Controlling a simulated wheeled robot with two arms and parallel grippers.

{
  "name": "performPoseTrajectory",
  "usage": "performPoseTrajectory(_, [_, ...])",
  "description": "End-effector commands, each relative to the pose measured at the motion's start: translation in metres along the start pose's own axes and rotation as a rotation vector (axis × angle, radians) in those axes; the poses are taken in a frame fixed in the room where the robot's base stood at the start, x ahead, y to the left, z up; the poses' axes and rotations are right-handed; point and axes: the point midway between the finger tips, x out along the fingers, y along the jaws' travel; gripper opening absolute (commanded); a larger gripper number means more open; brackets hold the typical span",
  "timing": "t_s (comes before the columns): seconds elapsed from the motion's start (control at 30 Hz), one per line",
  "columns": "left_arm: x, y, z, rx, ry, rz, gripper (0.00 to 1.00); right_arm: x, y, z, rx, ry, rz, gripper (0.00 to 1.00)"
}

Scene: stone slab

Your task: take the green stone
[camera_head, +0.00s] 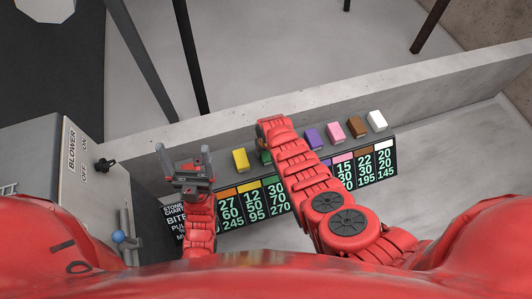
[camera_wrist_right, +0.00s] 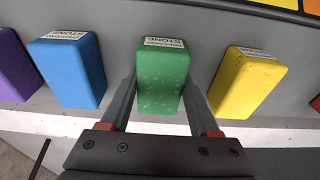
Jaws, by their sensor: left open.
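The green stone (camera_wrist_right: 162,78) stands upright in the middle of the right wrist view, with a printed label on its top. My right gripper (camera_wrist_right: 161,88) is open, with one finger on each side of the green stone; only narrow gaps show beside it. In the head view, only a sliver of the green stone (camera_head: 265,157) shows beside my right arm, which hides the rest and the right fingertips.
A yellow stone (camera_wrist_right: 247,82) and a blue stone (camera_wrist_right: 70,70) flank the green one closely. Purple (camera_head: 313,138), pink (camera_head: 335,129), brown (camera_head: 356,127) and white (camera_head: 377,121) stones continue the row. A blower switch box (camera_head: 45,160) stands at the left. A concrete ledge runs behind the row.

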Motion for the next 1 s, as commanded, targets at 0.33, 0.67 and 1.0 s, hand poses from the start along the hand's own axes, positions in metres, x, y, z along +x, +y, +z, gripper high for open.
performPoseTrajectory(0.33, [0.0, 0.0, 0.0, 0.0, 0.0, 0.0, 0.92, 0.0, 0.0, 0.0, 0.0, 0.0, 0.0, 0.0])
performPoseTrajectory(0.67, [0.005, 0.0, -0.001, 0.0, 0.0, 0.0, 0.92, -0.005, 0.0, -0.001, 0.0, 0.0, 0.0, 0.0])
performPoseTrajectory(1.0, [0.011, -0.001, -0.002, 0.0, 0.0, 0.0, 0.92, -0.025, 0.0, -0.004, -0.002, 0.002, 0.001, 0.0])
